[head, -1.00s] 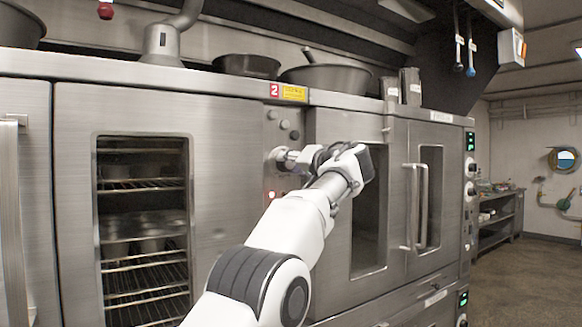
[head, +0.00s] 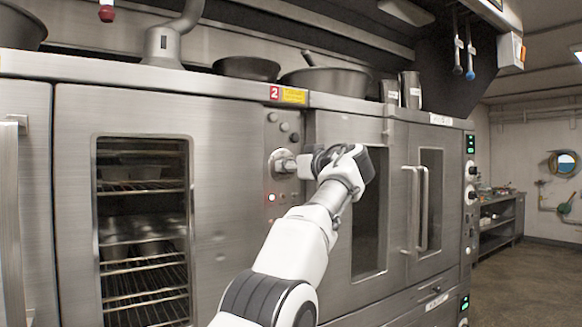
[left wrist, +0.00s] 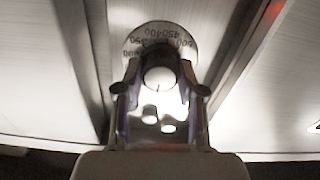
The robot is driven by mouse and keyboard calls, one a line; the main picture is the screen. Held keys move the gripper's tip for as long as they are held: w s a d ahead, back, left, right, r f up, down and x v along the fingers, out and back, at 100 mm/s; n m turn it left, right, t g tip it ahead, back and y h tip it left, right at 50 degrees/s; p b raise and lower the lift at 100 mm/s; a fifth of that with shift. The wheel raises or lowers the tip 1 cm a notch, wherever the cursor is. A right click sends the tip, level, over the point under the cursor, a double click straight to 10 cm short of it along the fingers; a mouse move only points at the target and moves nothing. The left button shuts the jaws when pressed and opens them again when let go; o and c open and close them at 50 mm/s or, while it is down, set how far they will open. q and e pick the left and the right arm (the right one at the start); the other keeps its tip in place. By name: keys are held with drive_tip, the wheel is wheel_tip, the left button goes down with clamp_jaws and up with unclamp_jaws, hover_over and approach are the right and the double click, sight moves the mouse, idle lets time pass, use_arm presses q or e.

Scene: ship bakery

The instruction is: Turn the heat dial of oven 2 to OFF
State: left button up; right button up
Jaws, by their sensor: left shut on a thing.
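Oven 2 carries a red "2" label (head: 274,92) at the top of its narrow control panel. Its heat dial shows in the head view as a round scale plate (head: 279,155) on that panel. In the left wrist view the knob (left wrist: 159,78) is round and pale, in front of the numbered scale plate (left wrist: 160,32). My left gripper (head: 297,163) reaches the dial from the right. In the left wrist view my left gripper (left wrist: 160,70) has a finger on each side of the knob and is shut on it. The knob's pointer setting cannot be read clearly. My right gripper is out of view.
A lit red lamp (head: 271,197) is below the dial, and small buttons (head: 284,127) are above it. An oven door with a window (head: 142,230) stands to the left. Door handles (head: 415,208) stick out at the right. Pans (head: 325,80) sit on top.

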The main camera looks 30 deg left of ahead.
use_arm(q)
drive_tip(key=shift+r+n, duration=0.15)
drive_tip(key=shift+n, duration=0.45)
drive_tip(key=o, duration=1)
drive_tip(key=shift+o, duration=0.7)
